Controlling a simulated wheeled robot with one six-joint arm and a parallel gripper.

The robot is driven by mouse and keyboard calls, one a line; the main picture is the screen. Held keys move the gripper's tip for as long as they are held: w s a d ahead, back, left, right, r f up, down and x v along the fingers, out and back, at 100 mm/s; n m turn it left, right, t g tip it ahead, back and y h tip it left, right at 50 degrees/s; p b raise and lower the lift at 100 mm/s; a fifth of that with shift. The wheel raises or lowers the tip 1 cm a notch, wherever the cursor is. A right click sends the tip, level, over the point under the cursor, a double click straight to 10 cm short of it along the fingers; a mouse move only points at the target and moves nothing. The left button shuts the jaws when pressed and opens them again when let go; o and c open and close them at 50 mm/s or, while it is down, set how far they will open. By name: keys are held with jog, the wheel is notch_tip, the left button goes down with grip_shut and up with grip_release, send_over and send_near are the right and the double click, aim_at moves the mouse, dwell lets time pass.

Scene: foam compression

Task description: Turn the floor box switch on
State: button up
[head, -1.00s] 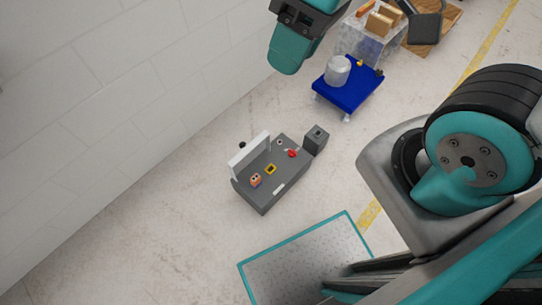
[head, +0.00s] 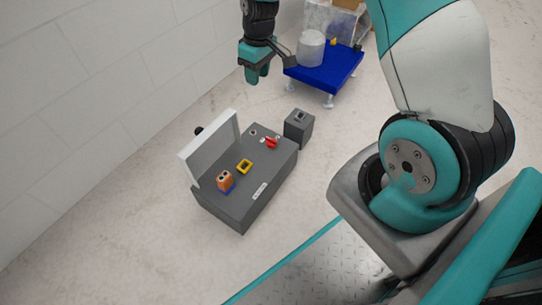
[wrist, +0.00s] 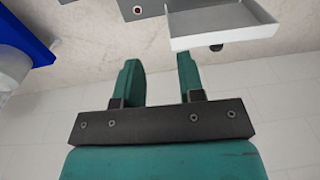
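A small dark grey box (head: 299,128) with a switch on its top stands on the floor, against the far right end of a larger grey console (head: 260,190). Whether the switch is on or off is too small to tell. My gripper (head: 258,74) is beyond the console, in the air near the wall and left of the blue cart. In the wrist view my gripper (wrist: 160,64) has its two teal fingers apart with nothing between them. The small box is not clearly visible in the wrist view.
The console carries a raised white lid (head: 210,150), an orange block (head: 225,181), a yellow frame (head: 244,166) and a red knob (head: 272,142). A blue cart (head: 325,75) bears a grey cylinder (head: 311,48). A white wall (head: 90,110) runs along the left. Bare floor lies around the console.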

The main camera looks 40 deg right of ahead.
jog(key=b, duration=0.5)
send_near(271, 139)
jog(key=shift+h, duration=0.4)
jog(key=f+b, duration=0.9)
jog(key=shift+a, duration=0.35)
jog(key=shift+r, duration=0.1)
grip_shut()
